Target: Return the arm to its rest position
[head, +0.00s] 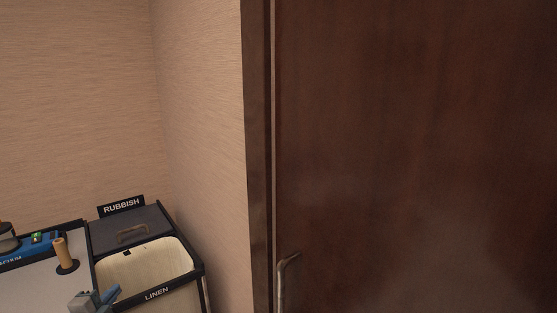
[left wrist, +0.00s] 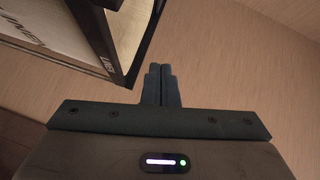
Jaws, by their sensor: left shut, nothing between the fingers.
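My left gripper (head: 95,300) shows at the bottom left of the head view, in front of the cart's linen section. In the left wrist view its two fingers (left wrist: 161,86) are together, with nothing between them. Beyond the fingertips there is bare wall, and the corner of the linen bin is close by at the upper left. Most of my left arm is out of view. My right gripper is not in view.
A cart holds a lidded rubbish bin (head: 131,229) and an open linen bin (head: 201,268). A grey cart top (head: 50,285) carries a tan cylinder (head: 62,252) and a blue item (head: 40,247). A dark wooden door (head: 420,150) with a metal handle (head: 283,275) fills the right.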

